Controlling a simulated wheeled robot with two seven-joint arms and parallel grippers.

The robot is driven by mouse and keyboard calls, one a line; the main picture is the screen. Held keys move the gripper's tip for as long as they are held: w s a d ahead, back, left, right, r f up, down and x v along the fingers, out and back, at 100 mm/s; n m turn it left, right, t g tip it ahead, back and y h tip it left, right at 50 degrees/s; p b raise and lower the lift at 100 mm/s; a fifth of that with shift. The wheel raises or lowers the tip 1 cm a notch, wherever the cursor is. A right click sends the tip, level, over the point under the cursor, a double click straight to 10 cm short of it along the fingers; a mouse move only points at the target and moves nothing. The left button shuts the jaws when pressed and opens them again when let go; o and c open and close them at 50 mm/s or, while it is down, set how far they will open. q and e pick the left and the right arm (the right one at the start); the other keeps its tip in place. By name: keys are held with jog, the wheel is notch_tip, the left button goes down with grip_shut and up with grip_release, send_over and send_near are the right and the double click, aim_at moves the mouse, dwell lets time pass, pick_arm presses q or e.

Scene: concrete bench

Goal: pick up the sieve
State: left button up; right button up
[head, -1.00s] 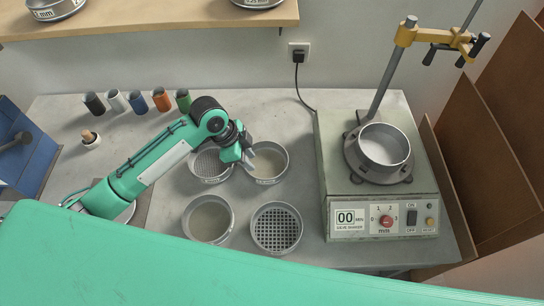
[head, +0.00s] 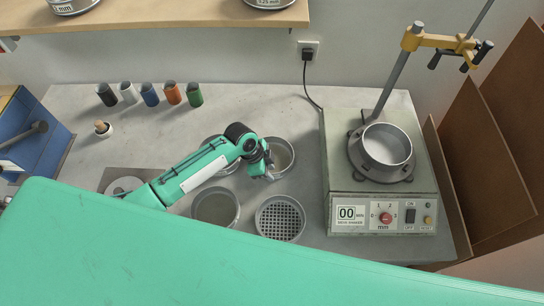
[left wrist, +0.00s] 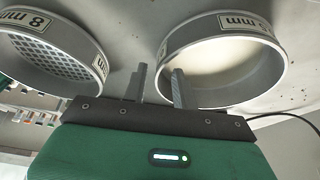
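Several round metal sieves stand on the bench. The back right sieve (head: 284,146) has a pale fine bottom; I take it to be the right-hand sieve (left wrist: 270,62) in the left wrist view. The front right sieve (head: 280,218) has a coarse grid and seems to be the "8 mm" sieve (left wrist: 60,50) there. A fine sieve (head: 215,207) stands at front left; another (head: 212,141) is mostly hidden behind my arm. My left gripper (head: 269,174) is at the front rim of the back right sieve. Its fingers (left wrist: 160,84) are apart with nothing clearly held between them. My right gripper is out of view.
A sieve shaker (head: 383,215) with a sieve (head: 387,145) on top and a clamp stand (head: 400,65) stands at right. Several coloured cups (head: 150,94) line the back. A shelf (head: 180,18) holds more sieves. A blue box (head: 40,135) is at left.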

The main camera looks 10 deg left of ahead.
pick_arm(q)
jog(key=shift+x, duration=0.95)
jog(key=shift+r, duration=0.1)
grip_shut()
